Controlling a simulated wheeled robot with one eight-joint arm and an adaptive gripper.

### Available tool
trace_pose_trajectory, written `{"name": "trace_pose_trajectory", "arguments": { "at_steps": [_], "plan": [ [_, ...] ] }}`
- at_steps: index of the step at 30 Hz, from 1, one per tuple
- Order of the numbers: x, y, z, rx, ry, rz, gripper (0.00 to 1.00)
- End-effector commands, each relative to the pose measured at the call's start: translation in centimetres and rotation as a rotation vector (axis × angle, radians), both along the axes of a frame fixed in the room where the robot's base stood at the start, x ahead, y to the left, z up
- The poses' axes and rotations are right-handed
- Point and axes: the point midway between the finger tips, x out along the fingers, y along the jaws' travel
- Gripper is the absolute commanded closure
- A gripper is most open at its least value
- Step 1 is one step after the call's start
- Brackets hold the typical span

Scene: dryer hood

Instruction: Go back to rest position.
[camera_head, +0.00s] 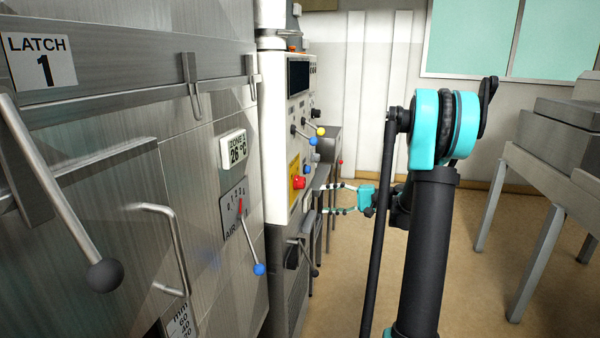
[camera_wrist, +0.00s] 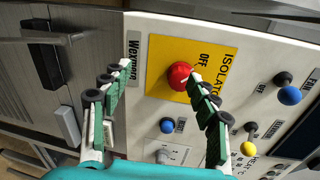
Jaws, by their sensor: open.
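My gripper (camera_head: 339,198) is open in the head view, its two fingers spread toward the control panel (camera_head: 281,165) on the dryer hood. It holds nothing. In the wrist view the open fingers of my gripper (camera_wrist: 151,88) frame the yellow isolator plate (camera_wrist: 158,82), marked "OFF", with its red knob (camera_wrist: 180,74). The red knob shows in the head view too (camera_head: 299,182). The fingers look apart from the panel, though the exact gap is hard to judge.
The hood's steel front (camera_head: 160,150) fills the left, with a ball-ended latch lever (camera_head: 70,220), a bar handle (camera_head: 177,245) and a blue-tipped air lever (camera_head: 250,240) sticking out. A steel table (camera_head: 545,180) stands at the right. The floor (camera_head: 475,300) between is open.

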Motion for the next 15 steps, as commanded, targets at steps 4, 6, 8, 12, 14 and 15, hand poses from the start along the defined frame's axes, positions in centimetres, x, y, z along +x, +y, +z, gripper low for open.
{"name": "trace_pose_trajectory", "arguments": {
  "at_steps": [4, 6, 8, 12, 14, 15],
  "plan": [
    [-4.4, 3.3, -2.4, -0.208, 0.041, 0.000, 0.40],
    [-6.6, 4.1, -3.8, -0.309, 0.054, -0.001, 0.40],
    [-8.5, 4.7, -5.0, -0.397, 0.059, 0.000, 0.40],
    [-13.3, 4.9, -7.8, -0.606, 0.059, 0.006, 0.40],
    [-15.3, 4.7, -9.0, -0.694, 0.053, 0.009, 0.40],
    [-16.7, 4.4, -9.7, -0.754, 0.046, 0.011, 0.40]
  ]
}}
